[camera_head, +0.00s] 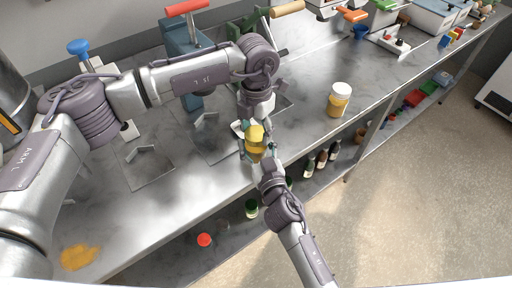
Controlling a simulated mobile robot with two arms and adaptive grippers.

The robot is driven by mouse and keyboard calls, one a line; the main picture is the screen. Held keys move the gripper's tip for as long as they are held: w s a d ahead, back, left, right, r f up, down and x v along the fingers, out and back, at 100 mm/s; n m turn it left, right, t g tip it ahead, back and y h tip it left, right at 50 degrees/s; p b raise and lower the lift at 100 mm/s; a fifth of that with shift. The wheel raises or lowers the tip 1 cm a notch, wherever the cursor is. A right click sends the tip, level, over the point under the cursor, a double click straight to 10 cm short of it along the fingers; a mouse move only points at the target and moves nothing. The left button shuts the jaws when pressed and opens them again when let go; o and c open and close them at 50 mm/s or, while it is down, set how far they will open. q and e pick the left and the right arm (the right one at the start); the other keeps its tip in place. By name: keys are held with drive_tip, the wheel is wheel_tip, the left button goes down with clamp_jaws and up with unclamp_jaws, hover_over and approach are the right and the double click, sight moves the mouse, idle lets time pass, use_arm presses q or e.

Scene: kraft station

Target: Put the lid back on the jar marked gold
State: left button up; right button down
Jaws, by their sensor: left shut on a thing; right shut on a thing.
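A jar with amber contents (257,152) is at the front edge of the steel bench, in the middle of the head view. My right gripper (262,157) comes up from below and is shut on the jar. A yellow lid (254,132) is right above the jar's mouth. My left gripper (256,122) reaches over from the left and is shut on the lid. I cannot tell whether lid and jar touch. The gripper fingers hide parts of both, and no marking can be read.
Another amber jar with a white lid (339,98) stands to the right on the bench. Tools with red (186,8) and tan (287,8) handles stand at the back. Bottles (309,165) are on the lower shelf. A yellow patch (78,257) lies at the front left.

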use_arm(q)
drive_tip(key=m, duration=0.4)
drive_tip(key=shift+m, duration=0.3)
drive_tip(key=m, duration=1.1)
drive_tip(key=shift+m, duration=0.3)
drive_tip(key=o, duration=1.4)
drive_tip(key=shift+c, duration=0.2)
drive_tip(key=shift+r, duration=0.1)
wheel_tip(320, 180, up, 12)
